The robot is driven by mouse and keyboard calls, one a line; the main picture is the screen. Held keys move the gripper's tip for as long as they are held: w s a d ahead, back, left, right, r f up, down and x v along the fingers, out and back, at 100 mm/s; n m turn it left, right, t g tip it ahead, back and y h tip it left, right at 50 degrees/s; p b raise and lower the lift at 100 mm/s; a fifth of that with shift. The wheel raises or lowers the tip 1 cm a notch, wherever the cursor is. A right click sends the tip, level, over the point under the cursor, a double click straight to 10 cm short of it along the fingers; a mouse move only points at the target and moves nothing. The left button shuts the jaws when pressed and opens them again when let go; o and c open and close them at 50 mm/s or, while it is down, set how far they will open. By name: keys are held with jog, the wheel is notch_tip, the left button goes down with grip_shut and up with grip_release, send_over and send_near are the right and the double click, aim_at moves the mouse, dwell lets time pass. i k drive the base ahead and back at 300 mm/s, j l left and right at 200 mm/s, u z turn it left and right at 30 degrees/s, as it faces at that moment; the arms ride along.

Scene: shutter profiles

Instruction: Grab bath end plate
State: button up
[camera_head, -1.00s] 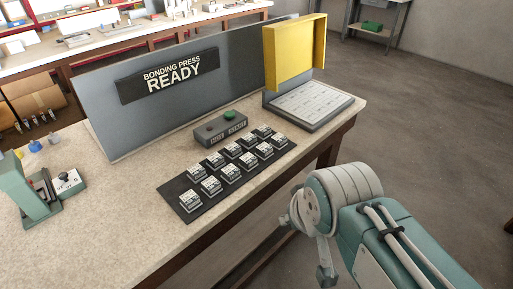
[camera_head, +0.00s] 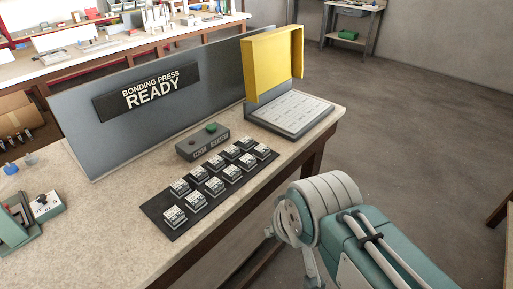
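I cannot make out a bath end plate for certain in this view. Several small grey blocks with white labelled tops (camera_head: 214,185) stand in two rows on a black mat (camera_head: 180,233) on the near bench. Their labels are too small to read. My arm shows at the lower right, beyond the bench's front edge, with a pale round joint and a green link. My gripper's fingers cannot be made out, so whether they are open or shut does not show.
The bench (camera_head: 100,215) carries a grey "BONDING PRESS READY" panel (camera_head: 85,135), a button box (camera_head: 203,143), a yellow hood (camera_head: 272,62) over a white gridded plate (camera_head: 292,110), and a green device (camera_head: 18,228). A cluttered bench stands behind. Floor (camera_head: 400,120) at right is clear.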

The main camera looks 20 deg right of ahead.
aim_at(248, 162)
jog(key=i+l+u, duration=0.1)
jog(key=i+l, duration=0.35)
jog(key=l, duration=0.3)
jog(key=i+l+u, duration=0.15)
jog(key=l, duration=0.25)
jog(key=i, duration=0.1)
